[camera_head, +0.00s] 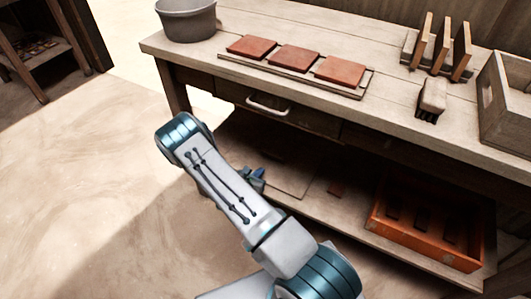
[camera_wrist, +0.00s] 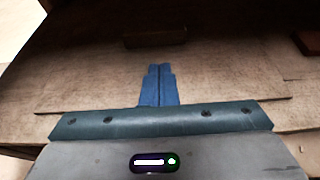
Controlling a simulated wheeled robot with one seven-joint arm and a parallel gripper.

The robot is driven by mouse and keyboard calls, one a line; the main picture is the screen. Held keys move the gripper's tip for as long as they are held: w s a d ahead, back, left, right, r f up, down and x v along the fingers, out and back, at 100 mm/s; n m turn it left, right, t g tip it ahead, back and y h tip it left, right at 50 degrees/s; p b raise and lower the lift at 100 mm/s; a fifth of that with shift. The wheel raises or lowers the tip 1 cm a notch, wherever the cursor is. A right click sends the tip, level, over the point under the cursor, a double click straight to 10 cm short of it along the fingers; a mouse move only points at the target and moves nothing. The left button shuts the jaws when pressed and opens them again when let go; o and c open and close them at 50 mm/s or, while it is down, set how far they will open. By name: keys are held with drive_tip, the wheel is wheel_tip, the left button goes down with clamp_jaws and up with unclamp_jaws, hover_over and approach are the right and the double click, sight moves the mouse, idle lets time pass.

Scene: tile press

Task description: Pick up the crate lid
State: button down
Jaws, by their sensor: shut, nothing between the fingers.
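A thin, flat wooden board, which looks like the crate lid (camera_head: 290,178), lies on the lower shelf of the workbench. In the wrist view the lid (camera_wrist: 225,72) fills much of the picture, with a dark bar (camera_wrist: 155,38) across its far part that looks like a handle. My gripper (camera_head: 257,173) reaches in under the bench top at the shelf's left part. In the wrist view its blue fingers (camera_wrist: 159,68) are together and empty, pointing toward the bar and short of it in the picture. The height of the fingers over the lid is unclear. My arm hides part of the shelf.
An orange crate (camera_head: 376,226) with dark pieces inside stands at the shelf's right. The bench top (camera_head: 215,47), with a drawer handle (camera_head: 268,107), overhangs the shelf. Open floor (camera_head: 90,190) lies to the left.

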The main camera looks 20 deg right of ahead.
drive_tip(key=b, duration=0.3)
hover_over(273, 162)
drive_tip(key=shift+w+d+f, duration=0.1)
drive_tip(key=shift+d+f, duration=0.1)
drive_tip(key=shift+a+f+b, duration=0.15)
drive_tip(key=shift+f+b, duration=0.35)
drive_tip(key=shift+b, duration=0.05)
drive_tip(key=shift+s+f, duration=0.1)
drive_tip(key=shift+s, duration=0.1)
